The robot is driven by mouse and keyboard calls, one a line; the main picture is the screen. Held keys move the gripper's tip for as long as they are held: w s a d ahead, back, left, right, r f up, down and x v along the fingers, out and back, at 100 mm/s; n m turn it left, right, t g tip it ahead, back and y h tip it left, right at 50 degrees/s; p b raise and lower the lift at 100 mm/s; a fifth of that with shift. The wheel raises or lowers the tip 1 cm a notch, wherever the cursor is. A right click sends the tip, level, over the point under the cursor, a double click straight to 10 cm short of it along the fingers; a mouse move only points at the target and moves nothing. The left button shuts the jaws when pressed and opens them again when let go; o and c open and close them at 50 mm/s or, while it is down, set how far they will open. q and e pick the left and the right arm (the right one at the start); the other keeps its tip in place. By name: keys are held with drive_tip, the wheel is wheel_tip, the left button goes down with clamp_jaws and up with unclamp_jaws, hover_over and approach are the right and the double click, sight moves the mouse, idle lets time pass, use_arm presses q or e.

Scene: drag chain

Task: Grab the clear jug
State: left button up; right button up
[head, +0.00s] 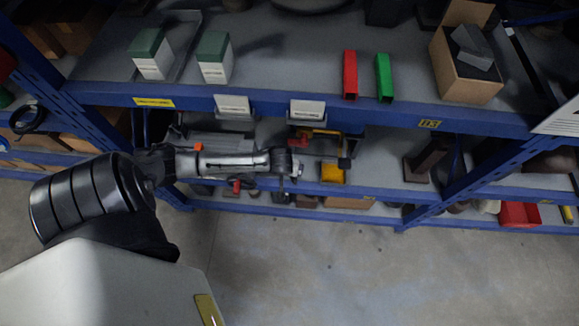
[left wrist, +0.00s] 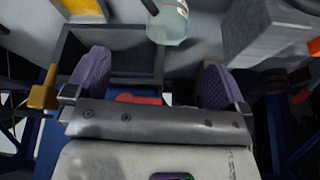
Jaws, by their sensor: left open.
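A clear, whitish jug (left wrist: 168,24) shows at the top of the left wrist view, partly cut off by the frame's edge. I cannot make it out in the head view. My left gripper (left wrist: 155,66) is open, its two purple-padded fingers wide apart with nothing between them. The jug appears beyond the fingertips, apart from them, a little right of the middle of the gap. In the head view my left gripper (head: 294,168) is at the end of the arm, in front of the lower shelves. My right gripper is not in view.
A dark grey open bin (left wrist: 115,50) lies beyond the fingers, and a grey block (left wrist: 268,32) stands right of the jug. The blue shelf beam (head: 380,112) runs above the arm. Red (head: 350,75) and green (head: 383,78) blocks stand on the upper shelf. The floor in front is clear.

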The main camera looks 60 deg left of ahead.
use_arm(q)
drive_tip(key=shift+n+y, duration=0.3)
drive_tip(key=shift+n, duration=0.3)
drive_tip(key=b+x, duration=0.2)
drive_tip(key=x, duration=0.3)
drive_tip(key=a+b+x, duration=0.1)
drive_tip(key=b+x, duration=0.1)
drive_tip(key=x, duration=0.3)
drive_tip(key=a+b+x, duration=0.1)
drive_tip(key=x, duration=0.4)
drive_tip(key=shift+w+a+b, duration=0.15)
drive_tip(key=shift+w+b, duration=0.1)
drive_tip(key=shift+b, duration=0.15)
drive_tip(key=shift+w+a+f, duration=0.15)
drive_tip(key=shift+f, duration=0.3)
drive_tip(key=c, duration=0.9)
